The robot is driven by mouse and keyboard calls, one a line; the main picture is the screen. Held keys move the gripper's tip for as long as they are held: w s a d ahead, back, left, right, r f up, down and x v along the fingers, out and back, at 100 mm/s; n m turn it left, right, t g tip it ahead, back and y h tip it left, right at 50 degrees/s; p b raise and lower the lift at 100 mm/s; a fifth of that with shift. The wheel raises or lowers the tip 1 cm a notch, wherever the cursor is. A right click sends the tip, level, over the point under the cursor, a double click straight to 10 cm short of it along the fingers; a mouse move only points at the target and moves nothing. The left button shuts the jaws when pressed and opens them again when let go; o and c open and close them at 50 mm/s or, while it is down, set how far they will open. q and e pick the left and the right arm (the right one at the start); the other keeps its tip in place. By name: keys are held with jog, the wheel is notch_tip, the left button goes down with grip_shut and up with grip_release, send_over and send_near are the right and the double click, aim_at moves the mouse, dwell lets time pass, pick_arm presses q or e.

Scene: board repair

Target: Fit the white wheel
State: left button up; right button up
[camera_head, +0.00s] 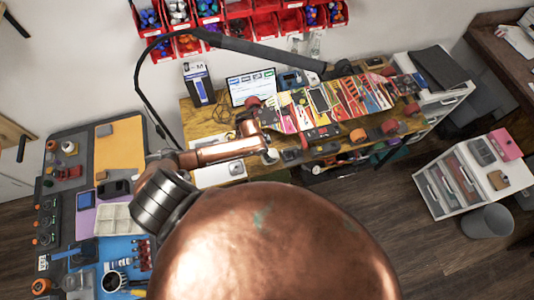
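A small pale round thing (270,156) at the near edge of the wooden workbench (214,118) may be the white wheel; it is too small to be sure. A colourful row of boards or cards with red and orange wheels (357,135) lies along the bench. A copper arm of mine, which I take to be the left, reaches from the lower left to beside the pale thing. Its gripper fingers cannot be made out, and I cannot tell whether they touch it. My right gripper is not visible. A large copper part of mine hides the lower middle.
Red wall bins (238,10) hold coloured wheels. A side table (75,137) with trays and tools is at left. A drawer unit (447,190) and grey bin (488,220) are at right.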

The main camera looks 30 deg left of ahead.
pick_arm(q)
jog(key=shift+p, duration=0.3)
jog(key=shift+w, duration=0.1)
jog(key=shift+w+a, duration=0.95)
jog(key=shift+a, duration=0.25)
jog(key=shift+r+p, duration=0.1)
jog(key=shift+p, duration=0.25)
dwell(0.9)
dwell(0.3)
jog(key=shift+w+a+b, duration=0.3)
jog(key=shift+w+a, duration=0.25)
jog(key=shift+a, duration=0.1)
jog(key=shift+p, duration=0.45)
dwell(0.7)
jog(key=shift+w+a, duration=0.1)
dwell(0.6)
